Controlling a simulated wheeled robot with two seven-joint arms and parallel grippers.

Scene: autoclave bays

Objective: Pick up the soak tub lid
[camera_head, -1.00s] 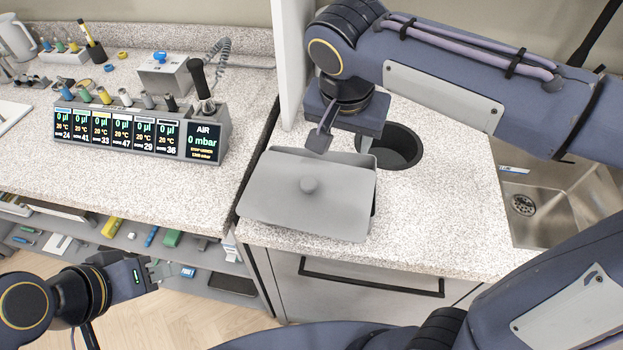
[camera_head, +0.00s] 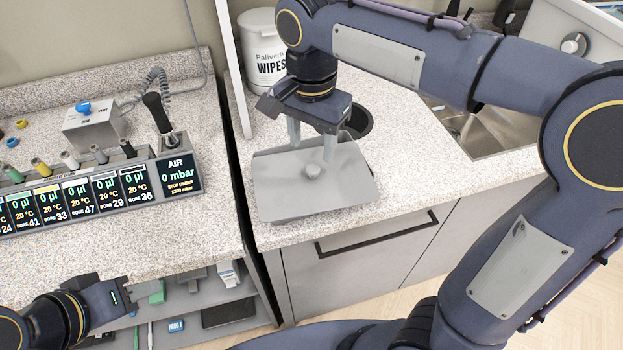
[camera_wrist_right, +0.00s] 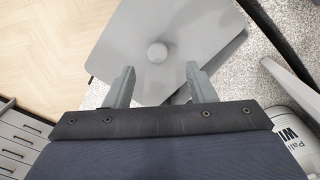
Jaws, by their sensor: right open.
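The soak tub lid (camera_head: 283,186) is a grey, flat, rounded rectangle with a round knob (camera_head: 313,171) in its middle. It lies skewed over the soak tub, whose edge (camera_wrist_right: 228,50) shows beside it in the right wrist view. My right gripper (camera_head: 312,152) is open above the lid, fingers pointing down near the knob. In the right wrist view the knob (camera_wrist_right: 157,52) lies ahead of and between the two spread fingers (camera_wrist_right: 160,80), apart from both. My left gripper (camera_head: 118,300) is low at the left, away from the lid; its fingertips are hard to make out.
The sink (camera_head: 500,125) is at the right. The display rack (camera_head: 90,195) stands on the left counter, across a dark gap.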

